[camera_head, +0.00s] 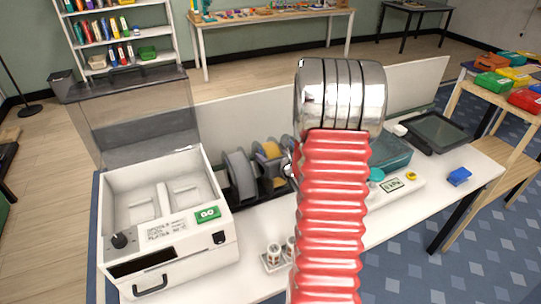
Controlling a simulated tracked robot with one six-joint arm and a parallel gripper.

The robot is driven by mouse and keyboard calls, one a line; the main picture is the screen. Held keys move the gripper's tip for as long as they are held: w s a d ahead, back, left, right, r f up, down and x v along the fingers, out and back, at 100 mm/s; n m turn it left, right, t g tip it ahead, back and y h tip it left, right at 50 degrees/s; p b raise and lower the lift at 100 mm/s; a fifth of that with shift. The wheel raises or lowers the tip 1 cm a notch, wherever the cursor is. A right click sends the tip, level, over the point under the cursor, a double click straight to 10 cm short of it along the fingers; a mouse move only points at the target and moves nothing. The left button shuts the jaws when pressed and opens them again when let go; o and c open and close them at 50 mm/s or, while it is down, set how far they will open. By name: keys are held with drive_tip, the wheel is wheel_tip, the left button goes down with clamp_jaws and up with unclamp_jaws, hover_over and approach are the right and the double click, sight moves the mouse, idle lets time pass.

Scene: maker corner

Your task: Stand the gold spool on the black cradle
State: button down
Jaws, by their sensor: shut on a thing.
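The gold spool (268,152), with dark flanges, shows just left of my red ribbed arm, beside a grey spool. My arm rises through the middle of the view and bends over at its chrome elbow. A small bright metal part of my gripper (287,168) shows at the gold spool's right side, shut on it; the fingers are mostly hidden behind my arm. Dark parts lie around and under the spools. I cannot make out the black cradle clearly, nor whether the gold spool touches anything below it.
A white machine (165,225) with a green GO label and raised clear lid fills the bench's left. The grey spool (240,172) stands close by. Small striped pieces (273,255) sit near the front edge. A blue block (459,176) lies right, with free white bench around it.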

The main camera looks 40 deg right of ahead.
drive_tip(key=shift+r, duration=0.1)
drive_tip(key=c, duration=1.2)
unclamp_jaws()
drive_tip(key=o, duration=0.5)
drive_tip(key=shift+f, duration=0.2)
drive_tip(key=v, duration=1.3)
drive_tip(key=shift+s+a, duration=0.2)
drive_tip(key=shift+s, duration=0.15)
drive_tip(key=shift+r, duration=0.1)
